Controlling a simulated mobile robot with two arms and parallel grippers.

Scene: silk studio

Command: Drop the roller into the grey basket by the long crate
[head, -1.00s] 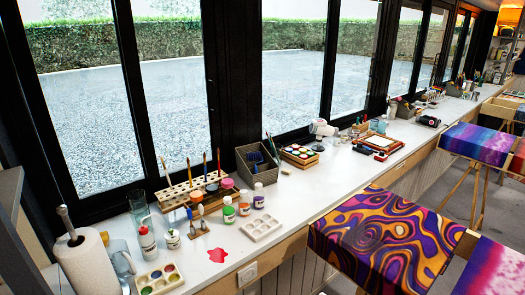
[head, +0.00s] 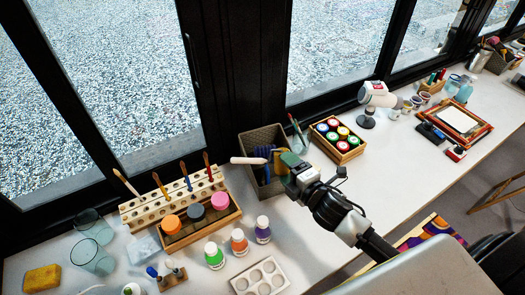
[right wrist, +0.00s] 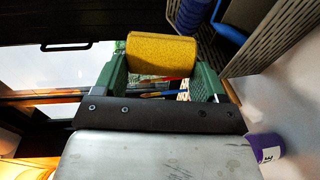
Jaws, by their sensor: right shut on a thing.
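My right gripper (head: 284,163), with green fingers, is shut on the roller. In the right wrist view the roller's yellow, textured body (right wrist: 162,54) sits between the fingers (right wrist: 160,80). In the head view a pale cylinder (head: 247,160), seemingly the roller's handle, sticks out left from the fingers, across the basket. The grey basket (head: 250,140) stands against the window wall with blue things inside. The gripper is at the basket's right side, seemingly above its rim; the exact height is unclear. The long wooden crate (head: 204,223), with orange, grey and pink jars, stands left of the basket. My left gripper is not in view.
A shorter crate of paint pots (head: 357,151) and a glass with brushes (head: 301,141) stand right of the basket. Several paint bottles (head: 239,242) and a white palette (head: 262,279) stand in front. The counter (head: 410,175) further right has clear room.

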